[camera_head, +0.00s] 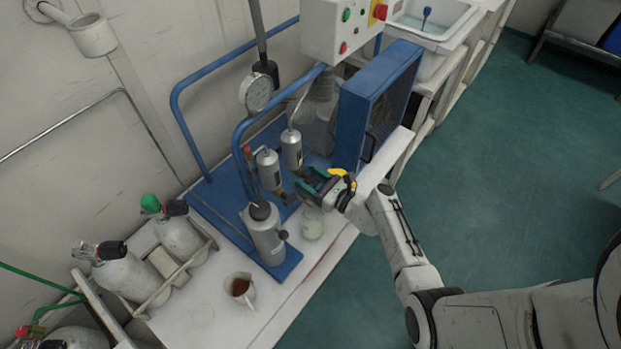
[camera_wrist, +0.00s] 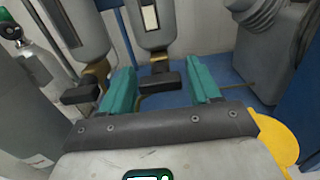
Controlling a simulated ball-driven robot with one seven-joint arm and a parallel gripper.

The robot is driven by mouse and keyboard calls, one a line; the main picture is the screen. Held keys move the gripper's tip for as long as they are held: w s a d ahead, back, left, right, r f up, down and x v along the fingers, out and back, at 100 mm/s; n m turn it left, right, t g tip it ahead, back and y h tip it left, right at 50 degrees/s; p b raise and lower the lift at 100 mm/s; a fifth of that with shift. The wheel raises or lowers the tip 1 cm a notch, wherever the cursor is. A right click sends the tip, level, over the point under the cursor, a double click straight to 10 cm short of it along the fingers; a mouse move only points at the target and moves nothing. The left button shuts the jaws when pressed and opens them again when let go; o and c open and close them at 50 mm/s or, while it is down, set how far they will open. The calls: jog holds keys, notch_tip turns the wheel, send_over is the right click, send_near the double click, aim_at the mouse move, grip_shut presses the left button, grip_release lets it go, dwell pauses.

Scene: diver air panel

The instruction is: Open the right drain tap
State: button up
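Two grey metal cylinders hang side by side on the blue frame, the left one (camera_head: 268,170) and the right one (camera_head: 291,150). In the wrist view, each has a brass fitting with a black tap handle below it. The right drain tap (camera_wrist: 158,82) appears between my fingers, and the left drain tap (camera_wrist: 80,95) lies outside the left finger. My gripper (camera_head: 309,182) is open, its teal fingers (camera_wrist: 160,70) pointing at the cylinders. I cannot tell whether a finger touches the right handle. In the head view, my gripper partly hides the taps.
A glass jar (camera_head: 312,225) stands below my gripper on the white bench. A larger grey cylinder (camera_head: 265,235) stands to its left, and a brown-filled mug (camera_head: 240,289) nearer the front. A blue box (camera_head: 370,105) rises close behind my gripper. A pressure gauge (camera_head: 256,93) is above.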

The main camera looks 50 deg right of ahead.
jog(key=c, duration=0.9)
jog(key=shift+o, duration=0.2)
jog(key=shift+f+n+b, duration=0.1)
jog(key=shift+n+b, duration=0.2)
jog(key=shift+b, duration=0.05)
jog(key=shift+f+n+b, duration=0.1)
jog(key=shift+n+b, duration=0.65)
jog(key=shift+n, duration=0.25)
jog(key=n+b, duration=0.4)
jog(key=n, duration=0.1)
jog(key=shift+f, duration=0.1)
jog(key=n+b, duration=0.4)
jog(key=shift+n+b, duration=0.3)
jog(key=shift+n, duration=0.1)
jog(key=n+b, duration=0.3)
jog(key=shift+r+n, duration=0.25)
jog(key=shift+n, duration=0.15)
